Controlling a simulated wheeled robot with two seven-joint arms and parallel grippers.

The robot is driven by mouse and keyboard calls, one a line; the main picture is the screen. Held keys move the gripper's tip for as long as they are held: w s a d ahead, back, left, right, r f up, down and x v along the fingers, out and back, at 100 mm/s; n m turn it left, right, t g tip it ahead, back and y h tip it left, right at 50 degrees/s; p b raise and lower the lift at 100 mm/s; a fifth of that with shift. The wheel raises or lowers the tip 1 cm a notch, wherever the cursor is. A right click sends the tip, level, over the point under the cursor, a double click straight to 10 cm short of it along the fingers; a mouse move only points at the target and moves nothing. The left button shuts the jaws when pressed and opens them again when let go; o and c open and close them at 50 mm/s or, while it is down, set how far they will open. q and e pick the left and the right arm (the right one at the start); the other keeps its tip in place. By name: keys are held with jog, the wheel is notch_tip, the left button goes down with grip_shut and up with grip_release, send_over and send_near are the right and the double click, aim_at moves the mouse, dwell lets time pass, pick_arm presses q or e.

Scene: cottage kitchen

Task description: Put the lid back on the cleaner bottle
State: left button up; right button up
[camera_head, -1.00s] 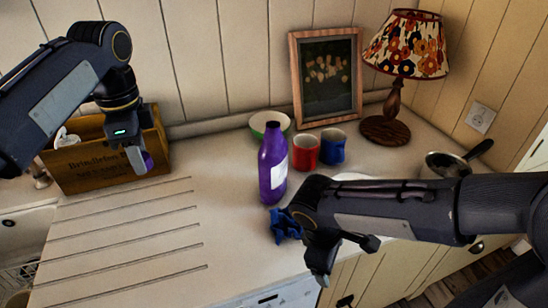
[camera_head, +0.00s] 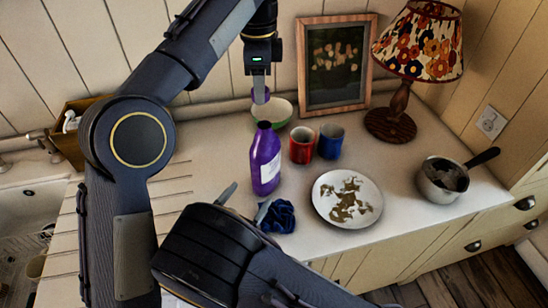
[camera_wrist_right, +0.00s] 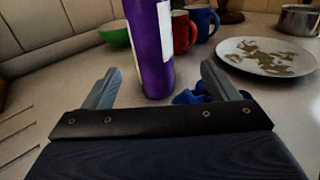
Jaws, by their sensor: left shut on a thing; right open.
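The purple cleaner bottle (camera_head: 265,162) stands upright on the counter, its neck uncovered. It also shows in the right wrist view (camera_wrist_right: 150,48), between and beyond the fingers, with its top out of frame. My left gripper (camera_head: 260,92) is shut on the small purple lid (camera_head: 260,97) and holds it above the bottle, apart from it and seemingly further back. My right gripper (camera_head: 246,198) is open and empty, its fingers pointing toward the bottle's lower part. In the right wrist view the open fingers (camera_wrist_right: 158,85) stand to either side of the bottle, which is not gripped.
A crumpled blue cloth (camera_head: 278,216) lies just right of the bottle's base. A red mug (camera_head: 301,146), blue mug (camera_head: 330,142) and green bowl (camera_head: 284,113) stand behind. A dirty plate (camera_head: 321,208), saucepan (camera_head: 436,190), lamp (camera_head: 393,110) and picture frame (camera_head: 301,75) are to the right.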

aim_at(266, 167)
pick_arm(q)
jog(key=shift+d+r, duration=0.1)
jog(key=shift+d, duration=0.25)
pick_arm(e)
jog(key=shift+a+n+t+y, duration=0.3)
jog(key=shift+a+t, duration=0.1)
jog(key=shift+w, duration=0.1)
jog(key=x, duration=1.2)
jog(key=shift+d, duration=0.1)
jog(key=c, duration=1.5)
pick_arm(q)
jog(key=shift+f, duration=2.5)
jog(key=shift+f, duration=0.1)
jog(key=shift+f, duration=0.8)
